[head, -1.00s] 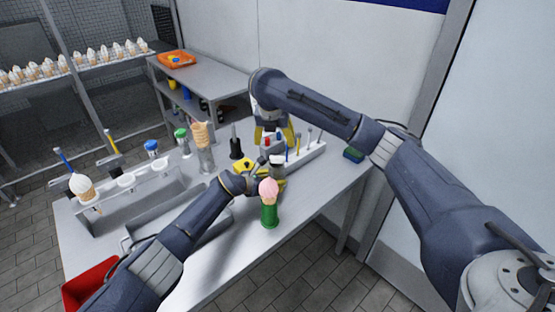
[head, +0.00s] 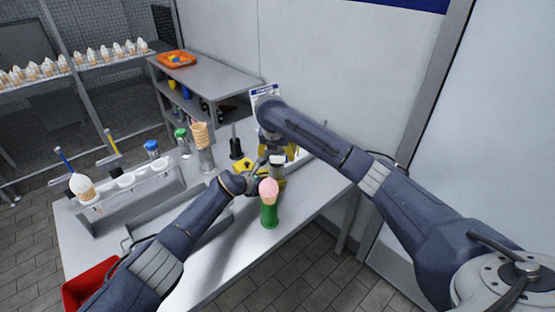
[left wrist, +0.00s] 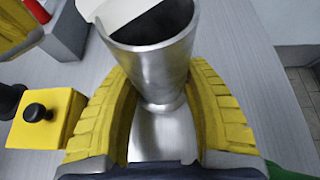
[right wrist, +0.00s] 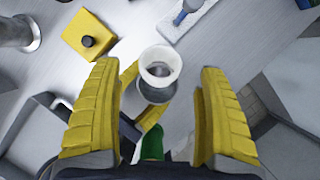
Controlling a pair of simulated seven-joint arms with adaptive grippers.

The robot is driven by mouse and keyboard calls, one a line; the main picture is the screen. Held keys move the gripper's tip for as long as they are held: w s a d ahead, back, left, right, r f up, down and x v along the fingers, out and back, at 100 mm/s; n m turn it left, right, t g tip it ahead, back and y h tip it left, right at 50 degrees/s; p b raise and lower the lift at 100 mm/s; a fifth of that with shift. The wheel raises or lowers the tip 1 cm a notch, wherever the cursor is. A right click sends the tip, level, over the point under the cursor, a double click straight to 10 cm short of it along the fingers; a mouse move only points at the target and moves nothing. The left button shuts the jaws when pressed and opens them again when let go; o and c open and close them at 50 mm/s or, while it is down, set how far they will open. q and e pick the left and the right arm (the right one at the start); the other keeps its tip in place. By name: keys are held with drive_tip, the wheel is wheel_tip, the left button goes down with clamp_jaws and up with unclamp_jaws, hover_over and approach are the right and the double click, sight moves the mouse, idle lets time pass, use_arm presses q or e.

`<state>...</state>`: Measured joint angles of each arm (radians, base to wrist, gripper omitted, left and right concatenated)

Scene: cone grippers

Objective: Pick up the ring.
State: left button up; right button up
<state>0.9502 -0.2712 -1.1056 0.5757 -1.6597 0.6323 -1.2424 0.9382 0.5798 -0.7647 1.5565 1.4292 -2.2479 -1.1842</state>
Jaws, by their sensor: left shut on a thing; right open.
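A white ring (right wrist: 160,62) sits at the mouth of a metal cup (right wrist: 155,93). In the left wrist view a white edge of the ring (left wrist: 108,10) shows over the cup (left wrist: 150,50). My left gripper (left wrist: 155,70) is shut around the narrow lower part of the cup and holds it upright or nearly so. My right gripper (right wrist: 158,70) is open, its yellow fingers on either side of the ring and apart from it. In the head view it is over the cup, and the ring (head: 277,159) shows small and partly hidden.
A green stand with a pink ice cream cone (head: 269,205) is close beside the left gripper, near the table edge. A yellow block with a black knob (right wrist: 88,40) lies near the cup. A rack of cups and a tall cone stack (head: 201,135) stand at left.

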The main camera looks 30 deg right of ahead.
sight(278, 158)
drive_tip(key=shift+x, duration=2.15)
drive_tip(key=c, duration=1)
drive_tip(key=shift+c, duration=0.2)
drive_tip(key=shift+r, duration=0.1)
wheel_tip(278, 158, up, 10)
